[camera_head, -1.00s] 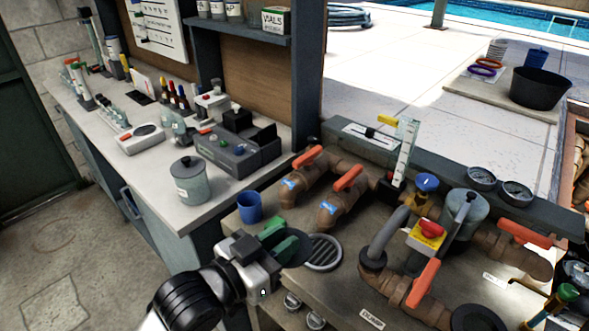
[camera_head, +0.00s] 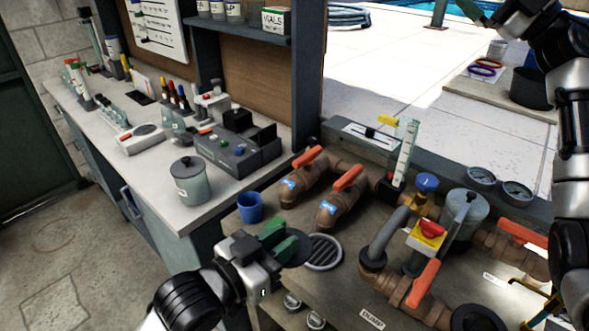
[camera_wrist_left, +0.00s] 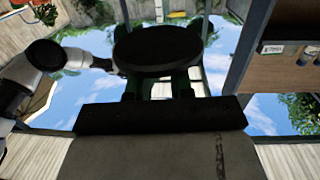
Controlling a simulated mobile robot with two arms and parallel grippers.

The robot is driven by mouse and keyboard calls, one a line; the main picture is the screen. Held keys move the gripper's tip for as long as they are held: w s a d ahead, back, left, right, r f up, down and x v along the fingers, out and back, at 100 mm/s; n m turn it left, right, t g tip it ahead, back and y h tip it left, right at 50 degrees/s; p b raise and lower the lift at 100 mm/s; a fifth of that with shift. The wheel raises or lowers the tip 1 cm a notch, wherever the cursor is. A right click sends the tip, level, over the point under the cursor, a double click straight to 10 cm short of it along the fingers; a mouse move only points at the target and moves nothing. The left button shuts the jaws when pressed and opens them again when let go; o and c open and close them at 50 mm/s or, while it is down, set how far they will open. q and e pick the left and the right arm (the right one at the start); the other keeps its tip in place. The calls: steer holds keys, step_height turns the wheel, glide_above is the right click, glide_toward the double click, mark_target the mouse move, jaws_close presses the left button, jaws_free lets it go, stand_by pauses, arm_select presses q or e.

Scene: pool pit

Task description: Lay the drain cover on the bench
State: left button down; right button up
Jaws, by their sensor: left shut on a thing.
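My left gripper (camera_head: 284,246) is shut on a dark round disc (camera_head: 297,252), which looks like the drain cover. In the left wrist view the disc (camera_wrist_left: 160,48) shows as a dark round plate at the green fingers. It is over the brown bench (camera_head: 345,285), left of a slotted round grille (camera_head: 323,251). I cannot tell whether the disc touches the bench. My right gripper (camera_head: 483,12) shows only in part at the top right edge, green fingers cut off by the frame.
A blue cup (camera_head: 249,207) stands close behind my left gripper. Brown pipes with orange handles (camera_head: 348,178) fill the bench beyond. A grey lidded pot (camera_head: 190,180) stands on the white counter (camera_head: 140,185) at left. A black bucket (camera_head: 528,90) is at upper right.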

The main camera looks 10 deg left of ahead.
steer(key=s+a+f+n+g+h, duration=0.15)
steer(key=a+g, duration=0.25)
steer(key=a, duration=0.4)
steer(key=s+a+f+n+g, duration=0.1)
steer(key=s+a+n+g, duration=0.2)
steer(key=a+g, duration=0.3)
steer(key=n+g+h, duration=0.2)
steer(key=g+h, duration=0.3)
steer(key=h, duration=1.4)
glide_above(286, 236)
steer(key=w+d, duration=0.1)
steer(key=w, duration=0.2)
step_height(286, 236, down, 23)
steer(key=shift+y, duration=0.25)
steer(key=x, duration=1.1)
steer(key=shift+f, duration=0.25)
steer(key=shift+c, duration=0.2)
